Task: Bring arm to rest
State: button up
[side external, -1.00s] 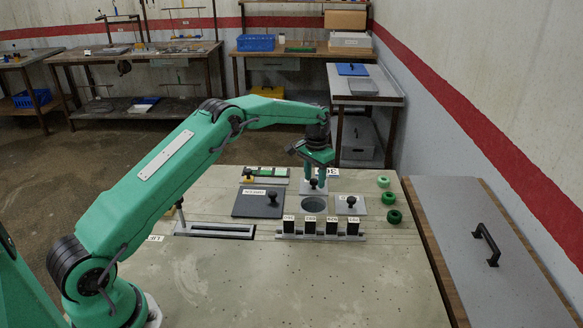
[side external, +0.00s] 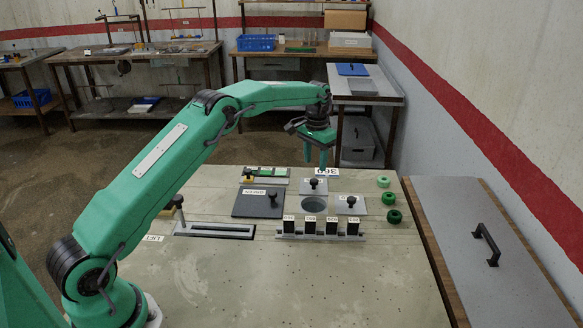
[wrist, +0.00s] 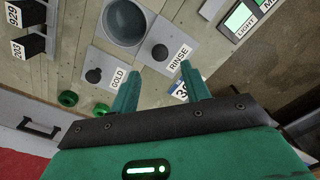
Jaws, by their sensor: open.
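My gripper (side external: 316,165) is open and empty, raised above the far part of the pale work table (side external: 290,285). Its two green fingers (wrist: 160,72) are spread in the wrist view with nothing between them. Below it is a grey lid with a black knob (side external: 314,185), labelled RINSE in the wrist view (wrist: 168,58). The lid lies flat, apart from the fingers.
A round well (side external: 314,205) is beside the lid. The table's front is clear.

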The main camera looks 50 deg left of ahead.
jog(key=shift+r, duration=0.7)
jog(key=s+d+r+t, duration=0.1)
jog(key=s+d+r, duration=0.2)
jog(key=s+r, duration=0.55)
jog(key=s+d+r+t, duration=0.2)
jog(key=s+d+r, duration=0.2)
jog(key=s+r, duration=0.5)
jog(key=s+d+f+t, duration=0.1)
jog(key=s, duration=1)
jog(key=s+d+f+t, duration=0.1)
jog(key=s+d+f, duration=0.1)
jog(key=s, duration=1)
jog(key=shift+s+d+t, duration=0.15)
jog(key=shift+d+t, duration=0.1)
jog(key=shift+t, duration=0.05)
